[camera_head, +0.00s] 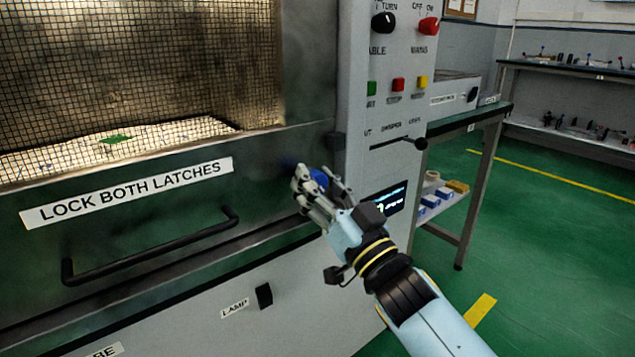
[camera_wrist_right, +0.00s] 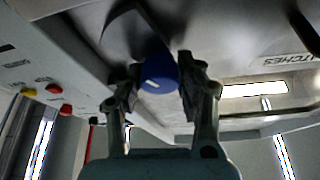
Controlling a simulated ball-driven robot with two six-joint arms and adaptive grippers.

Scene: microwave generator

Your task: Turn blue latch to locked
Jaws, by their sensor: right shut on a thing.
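The blue latch (camera_head: 319,178) is a round knob on the right end of the dark drop door, just left of the grey control column. My right gripper (camera_head: 312,188) is at it, with its fingers around the knob and partly hiding it. In the right wrist view the blue latch (camera_wrist_right: 158,74) shows a short white mark on its face and sits between the two fingers of my right gripper (camera_wrist_right: 158,88), which are shut on it. The knob's turned position against any lock marking cannot be told. My left gripper is out of view.
The door has a black bar handle (camera_head: 150,245) and a label reading LOCK BOTH LATCHES (camera_head: 128,193). The control column (camera_head: 375,130) carries knobs, coloured buttons and a slider (camera_head: 398,143) close to my right gripper. Open green floor (camera_head: 560,230) lies at right.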

